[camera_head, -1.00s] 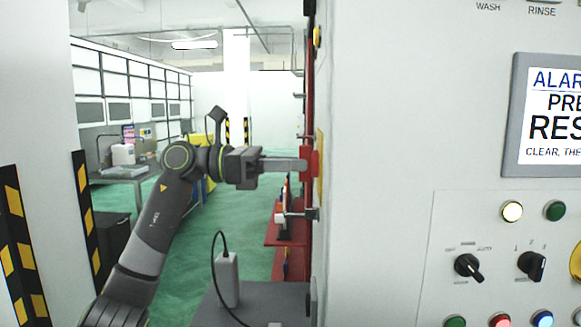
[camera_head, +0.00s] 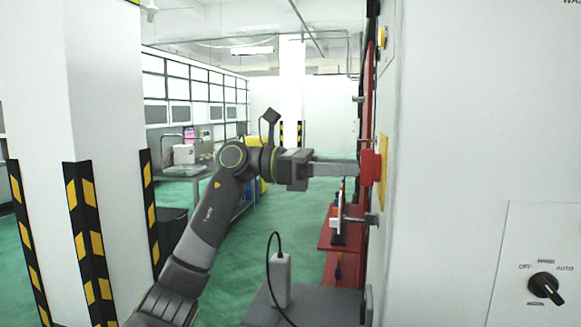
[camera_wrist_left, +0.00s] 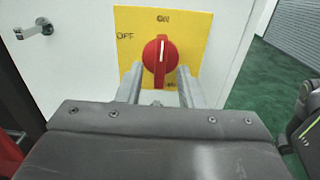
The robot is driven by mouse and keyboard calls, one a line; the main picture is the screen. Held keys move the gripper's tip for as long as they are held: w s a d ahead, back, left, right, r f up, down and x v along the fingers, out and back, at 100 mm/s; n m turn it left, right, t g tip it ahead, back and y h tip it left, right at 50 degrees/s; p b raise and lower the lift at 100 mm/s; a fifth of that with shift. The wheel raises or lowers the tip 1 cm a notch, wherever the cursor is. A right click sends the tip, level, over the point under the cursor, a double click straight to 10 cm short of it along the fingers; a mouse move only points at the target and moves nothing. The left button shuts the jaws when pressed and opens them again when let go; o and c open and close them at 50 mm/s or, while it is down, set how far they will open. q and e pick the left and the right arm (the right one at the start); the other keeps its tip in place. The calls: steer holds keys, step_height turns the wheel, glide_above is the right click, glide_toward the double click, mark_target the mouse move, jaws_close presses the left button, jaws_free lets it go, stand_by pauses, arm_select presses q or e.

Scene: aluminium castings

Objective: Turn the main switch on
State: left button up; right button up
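The main switch is a red rotary knob (camera_wrist_left: 161,62) on a yellow plate (camera_wrist_left: 195,28) marked OFF at the left and ON at the top. Its white pointer line stands upright, toward ON. In the head view the red knob (camera_head: 371,166) and yellow plate (camera_head: 383,160) show edge-on on the cabinet side. My left gripper (camera_wrist_left: 160,82) is at the switch, one finger on each side of the knob. The fingers are spread about as wide as the knob; they look open around it, and contact is not clear. My right gripper is out of view.
The white cabinet (camera_head: 450,140) fills the right, with a black selector (camera_head: 545,287) on its front. A metal handle (camera_wrist_left: 35,28) juts out left of the switch plate. Red shelving (camera_head: 340,235) stands beyond. Green floor (camera_head: 215,270) is open to the left, past a striped pillar (camera_head: 105,100).

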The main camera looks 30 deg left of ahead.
arm_select(q)
steer(key=b+v, duration=0.2)
steer(key=v, duration=1.3)
steer(key=shift+a+b, duration=0.35)
steer(key=shift+b, duration=0.05)
steer(key=shift+s, duration=0.1)
